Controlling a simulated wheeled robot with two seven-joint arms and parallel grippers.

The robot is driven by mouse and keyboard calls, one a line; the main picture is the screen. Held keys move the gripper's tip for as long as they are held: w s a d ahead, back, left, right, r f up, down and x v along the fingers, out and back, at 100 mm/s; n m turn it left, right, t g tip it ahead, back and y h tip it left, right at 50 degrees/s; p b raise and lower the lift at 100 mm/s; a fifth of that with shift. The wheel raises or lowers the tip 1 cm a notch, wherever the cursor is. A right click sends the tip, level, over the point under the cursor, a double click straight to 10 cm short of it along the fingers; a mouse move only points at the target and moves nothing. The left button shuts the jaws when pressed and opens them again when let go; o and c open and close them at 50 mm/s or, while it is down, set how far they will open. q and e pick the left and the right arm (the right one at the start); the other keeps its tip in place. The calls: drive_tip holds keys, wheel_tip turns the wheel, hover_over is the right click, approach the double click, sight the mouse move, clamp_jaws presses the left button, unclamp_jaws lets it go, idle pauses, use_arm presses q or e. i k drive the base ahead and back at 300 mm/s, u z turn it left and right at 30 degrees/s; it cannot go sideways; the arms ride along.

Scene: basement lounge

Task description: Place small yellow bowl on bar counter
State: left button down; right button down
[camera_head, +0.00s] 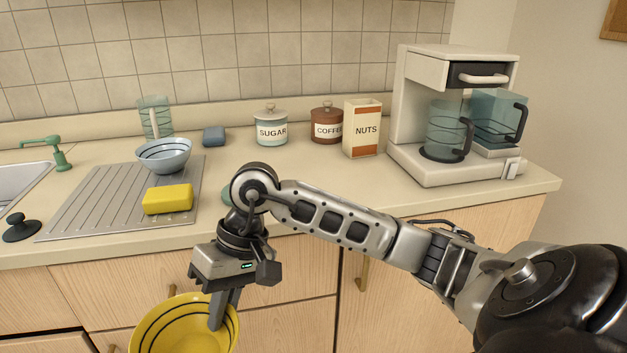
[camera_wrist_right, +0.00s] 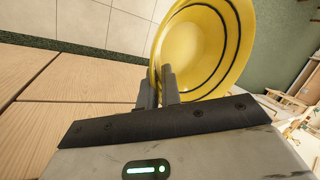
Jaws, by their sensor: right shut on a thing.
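The small yellow bowl (camera_head: 172,326) with dark rings is at the bottom of the head view, below the counter edge and in front of the wooden cabinets. My right gripper (camera_head: 221,311) is shut on its rim, with one finger showing inside the bowl. In the right wrist view the bowl (camera_wrist_right: 205,45) is beyond the closed fingers (camera_wrist_right: 160,88), which pinch its wall. The bar counter (camera_head: 335,190) is the beige worktop above and behind the bowl. My left gripper is not in view.
A drainboard (camera_head: 100,205) holds a yellow sponge (camera_head: 168,199) and a blue-grey bowl (camera_head: 164,155). Sugar (camera_head: 270,130) and coffee (camera_head: 326,125) canisters, a nuts box (camera_head: 362,130) and a coffee maker (camera_head: 440,160) stand at the back. The counter between the drainboard and coffee maker has clear room.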

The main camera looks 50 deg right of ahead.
sight(323, 178)
drive_tip(key=k, duration=1.15)
drive_tip(key=z, duration=0.85)
drive_tip(key=i, duration=0.95)
drive_tip(key=z, duration=0.45)
